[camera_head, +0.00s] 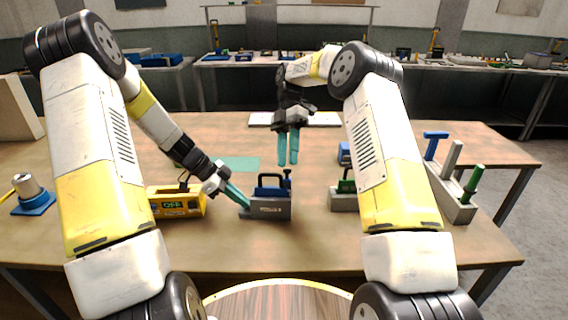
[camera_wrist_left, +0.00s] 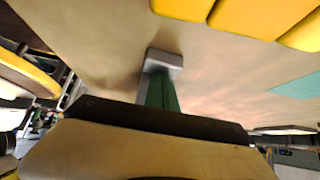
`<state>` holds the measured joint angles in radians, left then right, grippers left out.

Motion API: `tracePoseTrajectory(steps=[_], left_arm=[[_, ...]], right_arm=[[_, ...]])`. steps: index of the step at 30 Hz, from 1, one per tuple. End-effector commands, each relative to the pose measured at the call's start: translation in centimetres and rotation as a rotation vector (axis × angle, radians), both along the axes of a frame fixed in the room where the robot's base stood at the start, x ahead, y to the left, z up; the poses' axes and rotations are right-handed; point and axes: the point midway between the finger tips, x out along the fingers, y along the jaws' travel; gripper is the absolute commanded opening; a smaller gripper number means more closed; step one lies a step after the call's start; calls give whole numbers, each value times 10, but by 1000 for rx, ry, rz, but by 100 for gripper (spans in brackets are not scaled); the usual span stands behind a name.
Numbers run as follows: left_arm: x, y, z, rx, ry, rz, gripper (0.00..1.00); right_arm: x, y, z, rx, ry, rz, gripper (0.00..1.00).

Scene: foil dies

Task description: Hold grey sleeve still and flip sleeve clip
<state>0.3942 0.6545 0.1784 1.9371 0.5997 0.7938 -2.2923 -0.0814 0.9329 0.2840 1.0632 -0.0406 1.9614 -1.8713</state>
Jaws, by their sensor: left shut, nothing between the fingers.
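A grey block (camera_head: 270,209), which looks like the grey sleeve, stands on the table in front of me. A blue handle-shaped piece (camera_head: 268,188), perhaps the clip, stands up on it. My left gripper (camera_head: 240,200) is shut and empty, its teal fingertips at the block's left end. I cannot tell if they touch it. In the left wrist view the fingers (camera_wrist_left: 162,92) point at a small grey piece (camera_wrist_left: 165,59). My right gripper (camera_head: 288,160) hangs above and behind the block, fingers down with a narrow gap, holding nothing.
A yellow box (camera_head: 178,204) with a green-lit display stands left of the block. Another grey block (camera_head: 342,202) with a green handle is to the right, partly behind my arm. A grey rack (camera_head: 455,203) holds upright tools further right. A teal mat (camera_head: 242,164) lies behind.

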Motion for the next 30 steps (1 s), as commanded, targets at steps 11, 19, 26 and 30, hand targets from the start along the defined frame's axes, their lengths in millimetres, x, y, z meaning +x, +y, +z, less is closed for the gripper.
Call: tracePoseTrajectory(steps=[11, 19, 26, 30], left_arm=[[-1, 2, -3, 5, 3, 2, 0], [-1, 2, -3, 5, 3, 2, 0], [-1, 2, -3, 4, 4, 2, 0], [-1, 2, -3, 4, 4, 2, 0]], right_arm=[[-18, 2, -3, -15, -190, 4, 30], [-35, 3, -13, -29, -405, 4, 30], [-50, 3, -25, -43, -597, 6, 30], [-56, 4, -34, -51, -707, 5, 30]])
